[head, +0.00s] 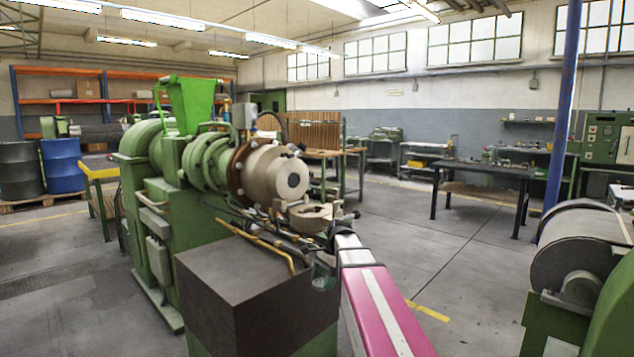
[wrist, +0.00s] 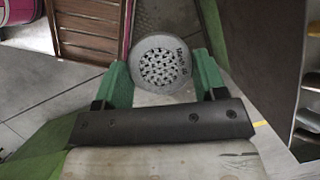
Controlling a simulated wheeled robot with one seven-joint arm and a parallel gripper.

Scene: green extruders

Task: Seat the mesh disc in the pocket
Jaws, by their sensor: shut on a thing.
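In the wrist view my gripper (wrist: 160,72) has its two green fingers shut on the mesh disc (wrist: 160,68), one at each side. The disc is round and grey, with a plain lettered rim around a perforated middle. It is held clear above the floor. In the head view the disc is too small to make out near the end of my arm, beside the dark block.
A dark grey block (head: 255,275) stands in front of the extruder, close to my arm. Another green machine (head: 580,255) stands at right. A dark workbench (head: 485,172) is further back. The floor between is clear.

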